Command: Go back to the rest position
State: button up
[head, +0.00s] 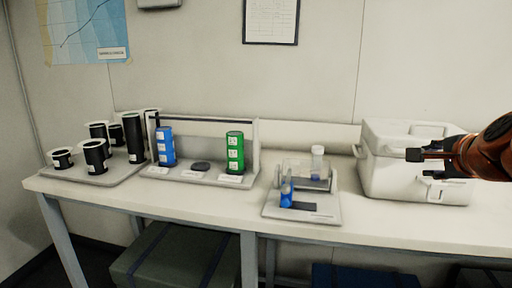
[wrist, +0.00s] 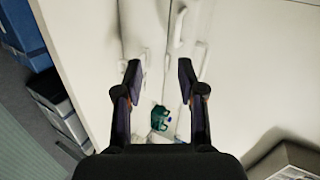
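My gripper (head: 430,153) reaches in from the right edge in the head view, in front of the white cooler box (head: 392,178). In the wrist view, the two fingers of my gripper (wrist: 159,72) stand apart with nothing held between them. White surfaces with a handle (wrist: 180,27) show beyond the fingertips. A small teal object (wrist: 160,118) shows farther off between the fingers; I cannot tell what it is.
The white bench (head: 230,203) holds a tray with several black containers (head: 96,157), a rack with a blue stack (head: 166,146) and a green stack (head: 235,152), and a small tray (head: 302,214) with a clear holder, a blue-filled tube (head: 287,194) and a white-capped vial (head: 318,160). Boxes stand underneath.

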jog(key=s+a+f+n+g+y, duration=0.2)
jog(key=s+a+f+n+g, duration=0.25)
jog(key=a+f, duration=0.5)
jog(key=s+a+f+n+g+y, duration=0.25)
jog(key=a+f+n, duration=0.45)
jog(key=f, duration=0.4)
jog(key=s+a+f+n+g+h, duration=0.1)
jog(key=s+a+f+n+g, duration=0.2)
jog(key=s, duration=0.4)
jog(key=s+f+n+g, duration=0.2)
jog(key=s+f, duration=0.2)
jog(key=s, duration=0.2)
jog(key=s+a+f+n+g+h, duration=0.1)
jog(key=s+a+f+n+g, duration=0.2)
jog(key=s, duration=0.4)
jog(key=s+p+v, duration=0.2)
jog(key=p+v, duration=0.6)
jog(key=p, duration=0.1)
jog(key=s+d+r+p+v, duration=0.1)
jog(key=s+p+v, duration=0.1)
jog(key=p+v, duration=0.6)
jog(key=shift+w+d+r+t+p, duration=0.15)
jog(key=shift+w+r+t+p, duration=0.25)
jog(key=shift+r, duration=0.3)
